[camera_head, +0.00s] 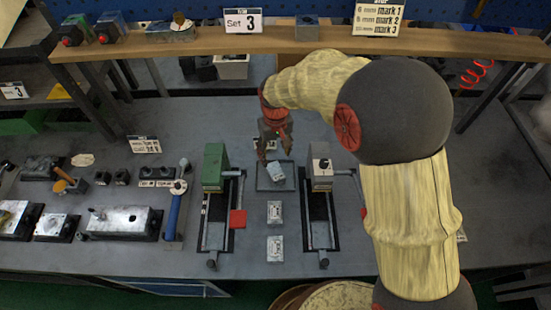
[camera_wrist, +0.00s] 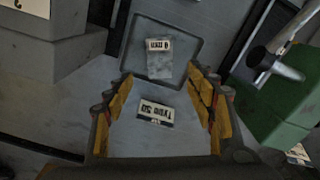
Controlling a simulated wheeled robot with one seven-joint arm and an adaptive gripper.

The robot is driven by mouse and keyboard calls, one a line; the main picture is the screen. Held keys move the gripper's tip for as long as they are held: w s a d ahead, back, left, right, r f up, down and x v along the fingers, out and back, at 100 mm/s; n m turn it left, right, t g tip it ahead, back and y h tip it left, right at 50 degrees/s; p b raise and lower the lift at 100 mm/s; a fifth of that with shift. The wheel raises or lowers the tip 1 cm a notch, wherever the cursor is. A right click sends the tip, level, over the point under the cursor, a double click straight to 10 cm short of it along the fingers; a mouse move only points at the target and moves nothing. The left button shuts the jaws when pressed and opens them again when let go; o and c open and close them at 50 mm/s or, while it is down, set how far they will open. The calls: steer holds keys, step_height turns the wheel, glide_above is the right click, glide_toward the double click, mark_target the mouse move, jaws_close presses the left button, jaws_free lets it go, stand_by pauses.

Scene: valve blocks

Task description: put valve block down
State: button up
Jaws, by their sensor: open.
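A small grey valve block (camera_head: 277,172) with a white label lies a little turned inside a shallow square tray (camera_head: 261,186). In the wrist view the block (camera_wrist: 158,64) rests within the dark-rimmed tray (camera_wrist: 185,82), apart from my fingers. My gripper (camera_head: 274,152) is above the tray's back edge; in the wrist view its two yellow-padded fingers (camera_wrist: 164,98) are spread with nothing held between them. A white label card (camera_wrist: 156,112) lies on the bench surface seen between the fingers. Two similar labelled blocks (camera_head: 274,212) (camera_head: 274,248) sit in a row in front of the tray.
A vise with a green block (camera_head: 214,167) stands left of the tray, and one with a grey block (camera_head: 321,172) stands right. A blue-handled tool (camera_head: 174,213) and metal parts (camera_head: 118,221) lie farther left. A wooden shelf (camera_head: 230,42) crosses the back.

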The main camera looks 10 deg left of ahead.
steer(key=shift+r, duration=0.4)
steer(key=s+d+r+m+t, duration=0.2)
steer(key=s+d+r+m, duration=0.15)
steer(key=d+r, duration=1.4)
steer(key=s+d+r+m+t, duration=0.1)
steer(key=s+d+r+m, duration=0.1)
steer(key=s+d, duration=0.5)
steer(key=s+d+r+m+t, duration=0.1)
steer(key=s+d+r, duration=0.3)
steer(key=s, duration=0.7)
steer(key=d+t, duration=0.1)
steer(key=d, duration=0.1)
steer(key=shift+d+r+m+t, duration=0.3)
steer(key=shift+d+m, duration=0.05)
